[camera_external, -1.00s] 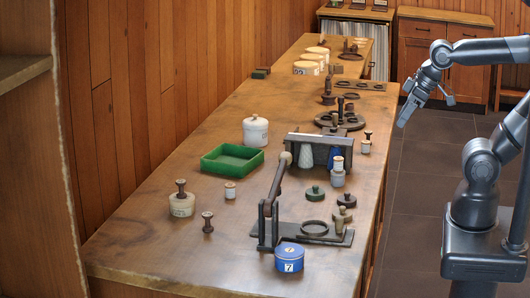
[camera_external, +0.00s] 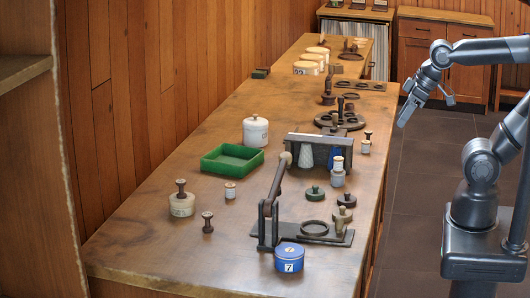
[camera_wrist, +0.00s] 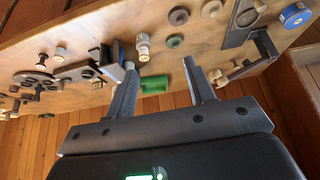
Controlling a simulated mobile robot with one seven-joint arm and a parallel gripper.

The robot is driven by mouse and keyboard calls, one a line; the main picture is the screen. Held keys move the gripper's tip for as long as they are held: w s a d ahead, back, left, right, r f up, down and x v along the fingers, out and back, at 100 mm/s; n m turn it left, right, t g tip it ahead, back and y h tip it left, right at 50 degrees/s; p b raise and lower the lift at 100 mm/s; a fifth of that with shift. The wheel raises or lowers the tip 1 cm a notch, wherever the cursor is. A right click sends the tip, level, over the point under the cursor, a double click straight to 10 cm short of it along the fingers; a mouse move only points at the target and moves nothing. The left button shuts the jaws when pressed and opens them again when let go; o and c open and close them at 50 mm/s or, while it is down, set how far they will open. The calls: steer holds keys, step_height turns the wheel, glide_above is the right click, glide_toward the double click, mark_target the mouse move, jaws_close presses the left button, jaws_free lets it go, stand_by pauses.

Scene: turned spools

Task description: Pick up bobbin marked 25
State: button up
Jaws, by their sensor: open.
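Several spools stand apart on the long wooden bench; none shows a legible 25, so I cannot tell which is the marked bobbin. In the external view, there is a small pale spool with a brownish top (camera_external: 230,190), a dark spool (camera_external: 207,222), a dark spool on a cream pot (camera_external: 181,197), a pale-topped spool (camera_external: 338,172) and a dark-topped spool (camera_external: 367,142). My gripper (camera_external: 403,114) is right of the bench, above the floor, away from all of them. In the wrist view my gripper (camera_wrist: 160,64) is open and empty, its fingers wide apart.
A green tray (camera_external: 216,167), a white lidded jar (camera_external: 256,132) and a blue tin marked 7 (camera_external: 289,258) stand on the bench (camera_external: 150,245). A dark lever press (camera_external: 268,220) and a dark rack (camera_external: 318,140) rise above it. The bench's front left is clear.

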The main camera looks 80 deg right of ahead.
steer(key=shift+o, duration=0.2)
steer(key=w+a+r, duration=0.3)
steer(key=w+r, duration=0.1)
steer(key=w, duration=0.8)
steer(key=n+g+y, duration=0.1)
steer(key=n, duration=0.2)
glide_above(209, 214)
steer(key=s, duration=0.2)
step_height(209, 214, down, 17)
steer(key=x, duration=0.4)
steer(key=shift+s+f, duration=0.1)
steer(key=shift+f, duration=0.35)
steer(key=x, duration=0.5)
steer(key=shift+s+d+f, duration=0.2)
steer(key=shift+s+d, duration=0.1)
steer(key=shift+s, duration=0.1)
steer(key=c, duration=1)
